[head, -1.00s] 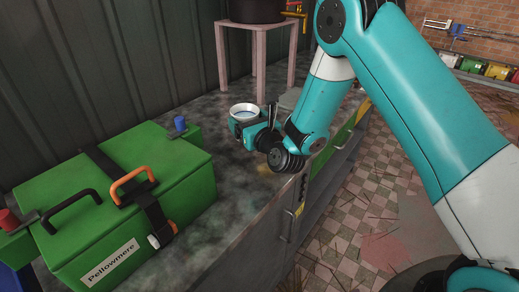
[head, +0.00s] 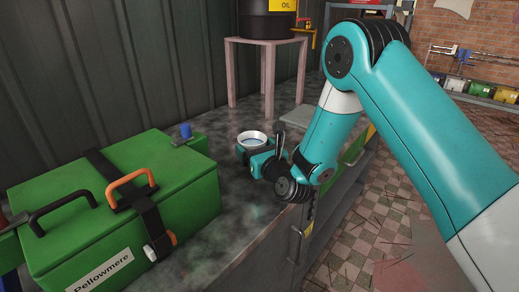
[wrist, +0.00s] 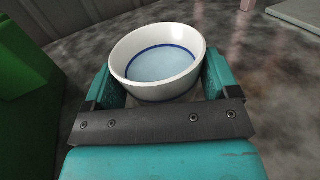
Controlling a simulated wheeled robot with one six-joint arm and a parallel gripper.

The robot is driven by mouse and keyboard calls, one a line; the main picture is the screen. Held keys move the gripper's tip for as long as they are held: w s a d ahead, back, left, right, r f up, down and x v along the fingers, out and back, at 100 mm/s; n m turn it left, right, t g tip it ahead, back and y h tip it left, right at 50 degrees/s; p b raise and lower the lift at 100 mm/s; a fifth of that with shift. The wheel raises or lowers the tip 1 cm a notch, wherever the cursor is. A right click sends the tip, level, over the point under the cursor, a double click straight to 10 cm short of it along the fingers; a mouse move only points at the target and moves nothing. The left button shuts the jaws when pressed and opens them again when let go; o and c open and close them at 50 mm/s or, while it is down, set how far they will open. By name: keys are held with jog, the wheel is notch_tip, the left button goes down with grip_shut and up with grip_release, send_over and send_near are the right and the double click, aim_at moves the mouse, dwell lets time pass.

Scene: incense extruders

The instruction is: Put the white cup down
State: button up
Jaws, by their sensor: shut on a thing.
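The white cup (wrist: 158,62) is wide and round, with a blue ring inside and what looks like pale liquid in it. It sits upright between the teal jaws of my gripper (wrist: 160,80), which are shut on it. In the head view the cup (head: 252,137) shows above the grey worktop (head: 215,235), to the right of the green box. My gripper (head: 253,148) is low over the worktop there. I cannot tell whether the cup's base touches the surface, since the gripper hides it.
A green box (head: 175,195) with black and orange handles and a blue knob (head: 185,131) stands at left. A pink stand (head: 270,75) bears a black oil drum (head: 268,20) behind the cup. A grey flat slab (head: 298,117) lies to the right. The worktop around the gripper is clear.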

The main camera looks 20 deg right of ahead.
jog(key=shift+f, duration=0.25)
jog(key=o, duration=1.1)
jog(key=shift+r, duration=0.1)
